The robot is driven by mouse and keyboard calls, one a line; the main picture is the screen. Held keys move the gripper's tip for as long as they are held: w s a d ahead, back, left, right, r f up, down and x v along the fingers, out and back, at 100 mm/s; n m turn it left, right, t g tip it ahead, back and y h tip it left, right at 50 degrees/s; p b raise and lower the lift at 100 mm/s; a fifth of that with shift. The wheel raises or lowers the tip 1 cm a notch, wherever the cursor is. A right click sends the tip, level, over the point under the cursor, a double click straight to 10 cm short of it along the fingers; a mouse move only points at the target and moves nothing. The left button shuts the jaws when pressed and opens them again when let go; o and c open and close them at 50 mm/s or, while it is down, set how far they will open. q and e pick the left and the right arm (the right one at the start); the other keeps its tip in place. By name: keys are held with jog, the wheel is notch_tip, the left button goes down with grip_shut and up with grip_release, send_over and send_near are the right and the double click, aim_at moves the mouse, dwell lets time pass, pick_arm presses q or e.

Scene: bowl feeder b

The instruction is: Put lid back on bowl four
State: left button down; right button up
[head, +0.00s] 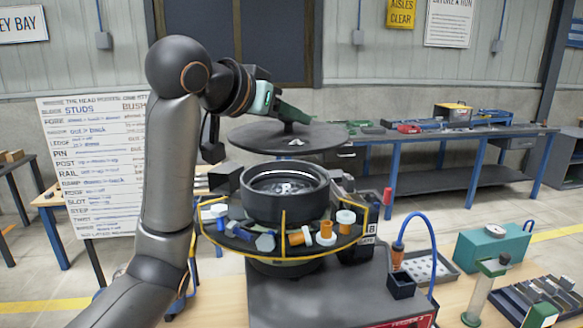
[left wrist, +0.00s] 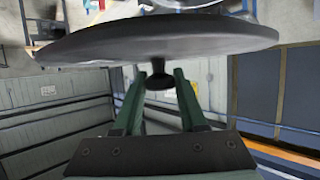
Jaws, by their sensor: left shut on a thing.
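A wide dark grey disc-shaped lid (head: 260,139) hangs above a dark round bowl (head: 286,203) in the head view, with a gap between them. The bowl is open on top, and small pale pieces show inside it. No number on the bowl is readable. My left gripper (head: 289,112) is shut on the knob on the lid's top. In the left wrist view the lid (left wrist: 150,42) spans the upper part, and its knob (left wrist: 159,82) sits between the fingers of the gripper (left wrist: 160,88). My right gripper is not in view.
A yellow-edged ring tray (head: 283,256) with bolts and coloured parts surrounds the bowl. A red-tipped post (head: 387,197) and a blue hose (head: 432,250) stand to its right. A teal box (head: 492,250) and a parts tray (head: 540,300) lie further right. A whiteboard (head: 95,165) stands behind left.

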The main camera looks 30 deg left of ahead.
aim_at(277, 124)
pick_arm(q)
jog(key=w+a+f, duration=0.1)
jog(key=w, duration=0.1)
jog(key=w+a+f+p, duration=0.1)
jog(key=w+a, duration=0.1)
jog(key=w+a+f, duration=0.1)
jog(key=w+f, duration=0.1)
jog(key=w, duration=0.1)
jog(key=shift+a+p, duration=0.15)
jog(key=shift+p, duration=0.15)
jog(key=shift+w+a+f+p, duration=0.15)
jog(key=shift+w+a+f, duration=0.35)
jog(key=shift+f, duration=0.85)
jog(key=shift+w+a+f+p, duration=0.2)
jog(key=shift+w+f, duration=0.55)
jog(key=shift+f, duration=0.65)
jog(key=shift+w+a+f+p, duration=0.25)
jog(key=shift+w+f, duration=0.4)
jog(key=shift+f, duration=0.7)
jog(key=shift+f, duration=0.15)
jog(key=shift+c, duration=2.3)
grip_release()
